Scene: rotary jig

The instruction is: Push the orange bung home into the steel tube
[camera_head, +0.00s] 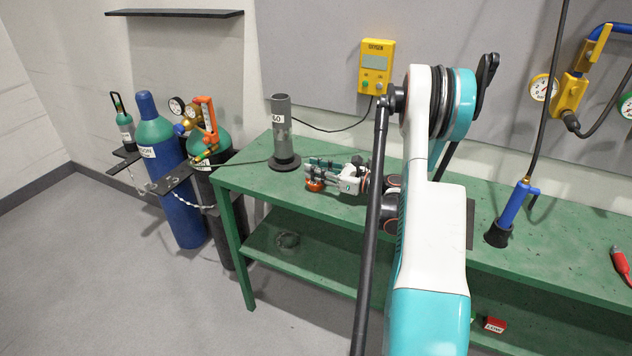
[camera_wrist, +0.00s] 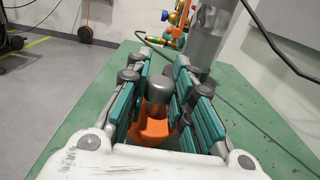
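The steel tube (camera_head: 281,125) is a grey cylinder standing upright on a round dark base on the green bench. It also shows in part beyond the fingers in the wrist view (camera_wrist: 208,40). The orange bung (camera_head: 315,185) is low over the bench, to the right of the tube's base. In the wrist view the bung (camera_wrist: 152,132) lies between the finger pads, with a grey rounded cylinder at its far end. My gripper (camera_head: 325,172) is low and level, its fingers parted on both sides of the bung. Whether the pads press on it is unclear. The tube's opening is hidden.
Gas cylinders (camera_head: 170,170) stand left of the bench (camera_head: 240,178). A blue torch-like tool (camera_head: 513,207) stands on the bench at right. The bench front near the tube is clear.

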